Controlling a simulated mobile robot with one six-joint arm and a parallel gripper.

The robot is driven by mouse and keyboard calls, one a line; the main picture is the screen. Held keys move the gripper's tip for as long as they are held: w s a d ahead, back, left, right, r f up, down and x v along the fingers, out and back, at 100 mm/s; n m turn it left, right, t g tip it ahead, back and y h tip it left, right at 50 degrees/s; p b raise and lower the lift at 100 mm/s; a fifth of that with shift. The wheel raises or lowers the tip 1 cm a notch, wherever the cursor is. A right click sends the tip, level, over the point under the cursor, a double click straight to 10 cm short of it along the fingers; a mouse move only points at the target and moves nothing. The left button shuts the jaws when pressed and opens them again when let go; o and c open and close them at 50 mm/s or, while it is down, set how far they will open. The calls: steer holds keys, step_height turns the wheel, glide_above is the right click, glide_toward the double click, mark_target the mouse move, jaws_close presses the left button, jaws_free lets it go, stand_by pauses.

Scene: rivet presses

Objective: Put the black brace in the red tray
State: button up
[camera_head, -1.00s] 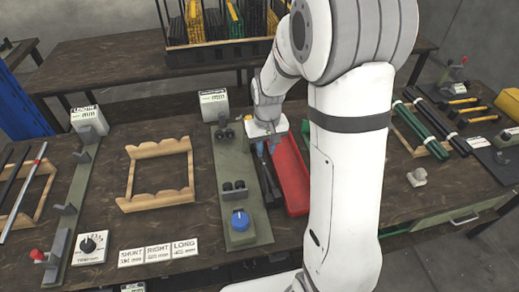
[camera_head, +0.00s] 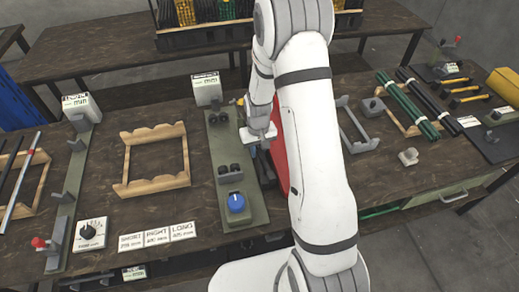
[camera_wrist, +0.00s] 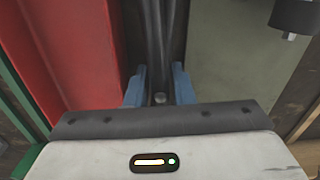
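The black brace (camera_wrist: 160,40) is a dark, narrow piece running away from me between the two blue fingers of my gripper (camera_wrist: 158,92) in the wrist view. My gripper looks open, with one finger on each side of the brace; I cannot make out firm contact. In the head view my gripper (camera_head: 262,148) is low between the green press plate and the red tray, and mostly hidden by the wrist. The red tray (camera_head: 280,158) is right beside it, largely covered by my arm; in the wrist view its wall (camera_wrist: 75,60) is at the left.
The green press plate (camera_head: 222,150) with a blue knob (camera_head: 236,203) stands just left of my gripper. A wooden cradle (camera_head: 155,160) lies farther left. A grey cradle (camera_head: 362,125) and green rods (camera_head: 408,105) lie to the right. A crate rack (camera_head: 200,35) stands at the back.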

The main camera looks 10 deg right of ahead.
steer(key=shift+c, duration=0.4)
jaws_close()
steer(key=shift+r, duration=0.1)
